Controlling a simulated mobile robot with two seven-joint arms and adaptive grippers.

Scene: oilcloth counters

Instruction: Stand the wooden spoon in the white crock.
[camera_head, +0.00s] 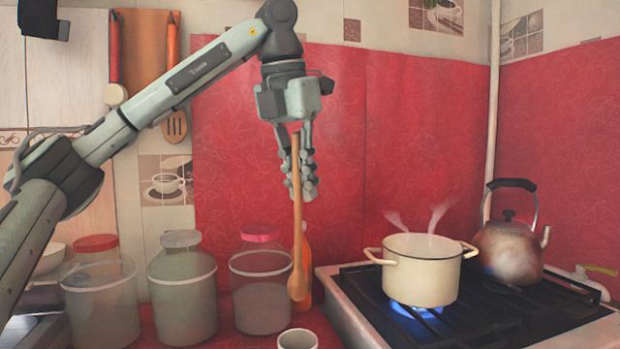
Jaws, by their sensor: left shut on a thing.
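The wooden spoon (297,230) hangs upright in the air, handle up and bowl down. My left gripper (300,180) points down and is shut on its handle near the upper end. The white crock (297,339) stands at the bottom edge of the view, partly cut off. The spoon's bowl is above the crock in the picture, with a gap between them; I cannot tell how well they line up in depth. My right gripper is not in view.
Three jars stand on the red counter at left: one red-lidded (102,300), one grey-lidded (183,290), one pink-lidded (261,285). An orange bottle (305,262) is behind the spoon. A steaming cream pot (421,275) over a blue flame and a kettle (508,248) stand on the stove at right.

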